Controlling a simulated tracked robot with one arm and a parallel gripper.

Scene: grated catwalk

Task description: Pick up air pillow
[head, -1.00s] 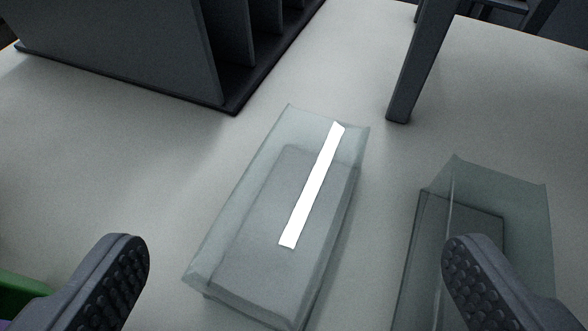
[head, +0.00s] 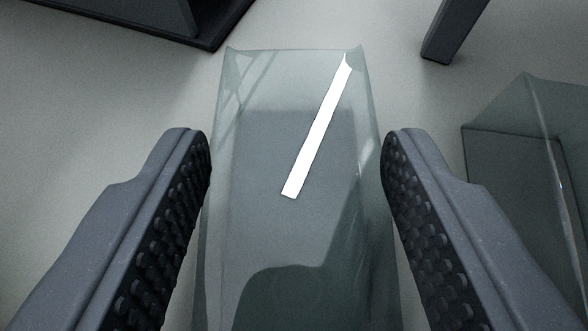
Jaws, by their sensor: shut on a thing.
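The air pillow (head: 270,150) is a clear, greenish see-through block shape with a white strip across its top. It lies lengthwise between the fingers of my gripper (head: 297,165) in the head view. The dark studded pads press on its left and right sides, so the gripper is shut on it. The pillow's near end runs out of the bottom of the picture. I cannot tell whether its underside touches the pale surface.
A second clear pillow-like block (head: 530,150) lies to the right, close to my right finger. A dark rack (head: 150,15) stands at the top left. A dark post (head: 453,32) stands at the top right. The pale surface (head: 75,120) at left is bare.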

